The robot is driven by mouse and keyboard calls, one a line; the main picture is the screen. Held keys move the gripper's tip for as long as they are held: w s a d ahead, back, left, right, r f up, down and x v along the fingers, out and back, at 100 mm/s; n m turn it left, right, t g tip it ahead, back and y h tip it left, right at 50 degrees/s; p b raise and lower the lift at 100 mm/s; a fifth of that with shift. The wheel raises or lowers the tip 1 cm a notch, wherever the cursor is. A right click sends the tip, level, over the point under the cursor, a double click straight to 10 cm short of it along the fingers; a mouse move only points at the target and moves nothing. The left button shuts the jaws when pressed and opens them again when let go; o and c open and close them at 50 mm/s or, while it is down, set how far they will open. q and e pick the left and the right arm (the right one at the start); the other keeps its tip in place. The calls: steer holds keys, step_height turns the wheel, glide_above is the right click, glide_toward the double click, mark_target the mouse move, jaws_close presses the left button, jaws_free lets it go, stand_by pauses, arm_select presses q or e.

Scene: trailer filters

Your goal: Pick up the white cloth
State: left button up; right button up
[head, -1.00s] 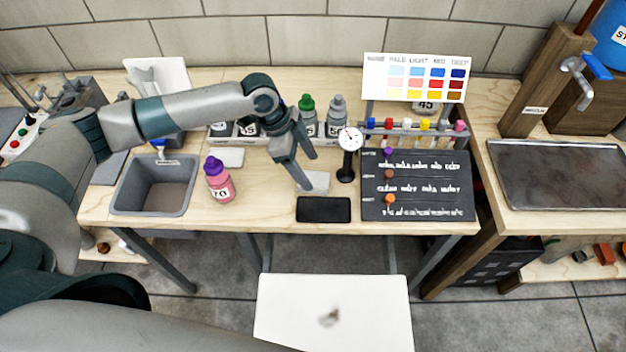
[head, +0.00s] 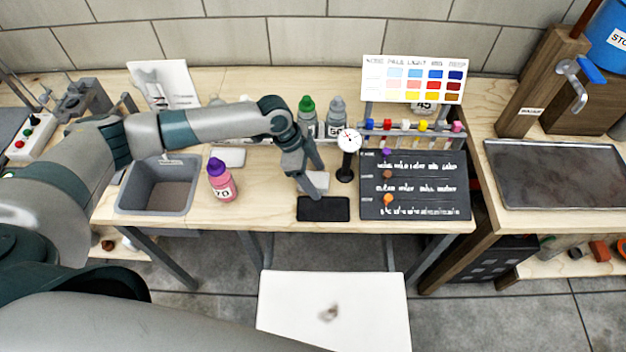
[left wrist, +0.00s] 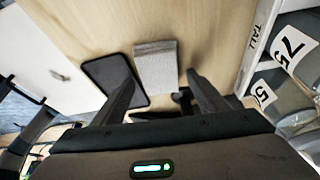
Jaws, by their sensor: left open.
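The white cloth (head: 320,180) is a small pale folded rectangle on the wooden bench, partly hidden by my left gripper in the head view. It lies flat behind the black pad (head: 323,209). My left gripper (head: 316,181) points down over it, with its fingers open. In the left wrist view the cloth (left wrist: 156,66) lies just beyond the open fingertips (left wrist: 162,80), beside the black pad (left wrist: 110,78). I see nothing held between the fingers. My right gripper is not in view.
A dial gauge on a black stand (head: 348,155) is close right of my left gripper. A dark lettered board (head: 430,195) lies further right. Grey and green-capped bottles (head: 307,118) stand behind. A pink bottle (head: 222,182) and grey basin (head: 157,190) are left.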

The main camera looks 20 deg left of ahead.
mark_target(315, 179)
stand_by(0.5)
arm_select(q)
steer(key=c, duration=1.1)
steer(key=shift+c, duration=0.2)
step_height(315, 179, up, 10)
steer(key=b, duration=0.3)
steer(key=shift+o, duration=0.9)
steer(key=shift+c, duration=0.3)
